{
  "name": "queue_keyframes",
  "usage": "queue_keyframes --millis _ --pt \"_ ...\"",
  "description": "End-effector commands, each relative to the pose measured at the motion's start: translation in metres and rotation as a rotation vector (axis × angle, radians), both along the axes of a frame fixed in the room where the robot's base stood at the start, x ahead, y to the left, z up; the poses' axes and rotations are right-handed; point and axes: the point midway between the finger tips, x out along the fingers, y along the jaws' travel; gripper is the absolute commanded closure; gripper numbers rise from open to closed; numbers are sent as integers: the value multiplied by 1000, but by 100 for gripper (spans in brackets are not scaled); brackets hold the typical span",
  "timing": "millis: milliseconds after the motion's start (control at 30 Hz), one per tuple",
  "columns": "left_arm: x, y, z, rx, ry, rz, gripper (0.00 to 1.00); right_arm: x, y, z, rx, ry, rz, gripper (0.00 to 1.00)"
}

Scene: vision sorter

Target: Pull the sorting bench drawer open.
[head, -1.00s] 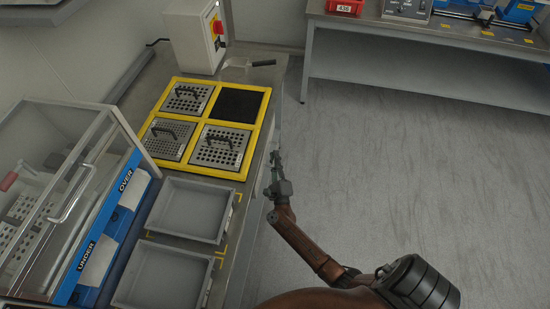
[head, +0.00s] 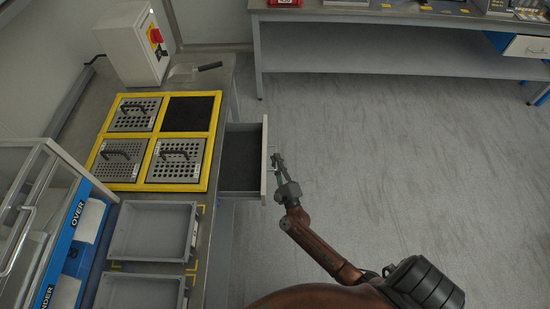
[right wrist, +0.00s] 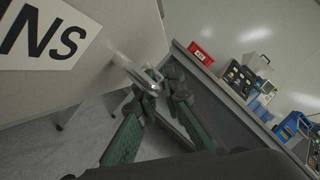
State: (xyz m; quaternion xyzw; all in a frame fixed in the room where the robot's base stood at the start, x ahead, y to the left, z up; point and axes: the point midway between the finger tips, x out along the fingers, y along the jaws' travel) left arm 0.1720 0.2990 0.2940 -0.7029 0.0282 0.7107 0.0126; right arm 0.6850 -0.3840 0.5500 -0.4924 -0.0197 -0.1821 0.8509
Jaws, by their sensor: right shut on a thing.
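The sorting bench drawer (head: 241,160) sticks out to the right from under the bench top (head: 207,218) in the head view. Its dark inside shows and looks empty. Its light front panel (head: 265,160) faces my right arm. My right gripper (head: 276,160) is at that panel, shut on the drawer handle. In the right wrist view the fingers (right wrist: 162,90) close on the metal handle (right wrist: 140,74), beside the drawer front (right wrist: 100,72) with a printed label. My left gripper is not in view.
A yellow frame (head: 152,137) with perforated plates and one dark square lies on the bench. Grey trays (head: 152,232) and a clear-lidded box (head: 22,185) stand nearer. A scoop (head: 195,71) lies by the switch box (head: 137,45). The floor to the right is clear up to another bench (head: 380,50).

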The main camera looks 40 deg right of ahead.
Motion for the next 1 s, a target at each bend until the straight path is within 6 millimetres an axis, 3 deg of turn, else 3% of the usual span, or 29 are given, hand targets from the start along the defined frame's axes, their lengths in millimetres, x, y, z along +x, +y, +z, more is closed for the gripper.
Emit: queue_keyframes --millis 300,500,1000 --pt "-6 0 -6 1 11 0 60 -40 -54 -2 -4 5 11 100" --pt "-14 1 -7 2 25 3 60 -56 -76 -1 -3 4 10 100" --pt "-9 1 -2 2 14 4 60 -64 -88 -1 0 3 9 100"
